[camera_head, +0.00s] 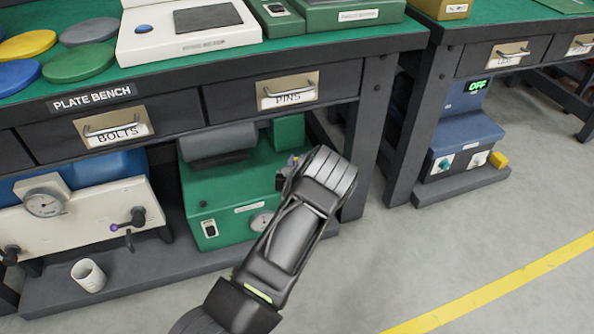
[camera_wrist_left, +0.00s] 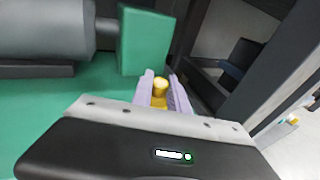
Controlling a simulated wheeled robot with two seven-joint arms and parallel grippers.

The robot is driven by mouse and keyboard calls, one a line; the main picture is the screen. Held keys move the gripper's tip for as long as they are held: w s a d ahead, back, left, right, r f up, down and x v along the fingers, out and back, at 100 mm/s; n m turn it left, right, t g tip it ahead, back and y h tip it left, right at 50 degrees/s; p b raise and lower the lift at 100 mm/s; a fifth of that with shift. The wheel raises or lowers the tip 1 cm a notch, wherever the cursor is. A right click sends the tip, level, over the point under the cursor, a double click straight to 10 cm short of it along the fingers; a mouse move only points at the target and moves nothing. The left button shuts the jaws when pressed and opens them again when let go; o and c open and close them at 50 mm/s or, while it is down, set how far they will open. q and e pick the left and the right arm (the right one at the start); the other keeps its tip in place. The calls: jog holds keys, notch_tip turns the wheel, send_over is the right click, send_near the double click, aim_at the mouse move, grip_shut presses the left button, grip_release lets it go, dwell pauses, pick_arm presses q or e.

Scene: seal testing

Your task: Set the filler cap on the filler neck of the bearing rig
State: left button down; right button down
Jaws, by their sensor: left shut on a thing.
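My left gripper (camera_head: 288,168) reaches in from the bottom of the head view to the right end of the green rig (camera_head: 232,185) under the plate bench. In the left wrist view its pale fingers (camera_wrist_left: 163,92) are shut on a small yellow piece with a rounded top, which looks like the filler cap (camera_wrist_left: 160,84). It sits over or beside the green top (camera_wrist_left: 90,97), near an upright green block (camera_wrist_left: 145,40); contact is unclear. The filler neck cannot be made out. My right gripper is not in view.
The plate bench drawers (camera_head: 230,110) overhang the rig. A grey bench leg (camera_head: 370,140) stands close right of my gripper. A white cup (camera_head: 88,275) and gauge panel (camera_head: 85,215) are left. A blue unit (camera_head: 460,140) is right. The floor in front is clear.

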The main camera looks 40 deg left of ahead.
pick_arm(q)
jog(key=shift+f+b, duration=0.95)
jog(key=shift+f, duration=0.95)
jog(key=shift+f, duration=0.2)
jog(key=c, duration=1.3)
grip_release()
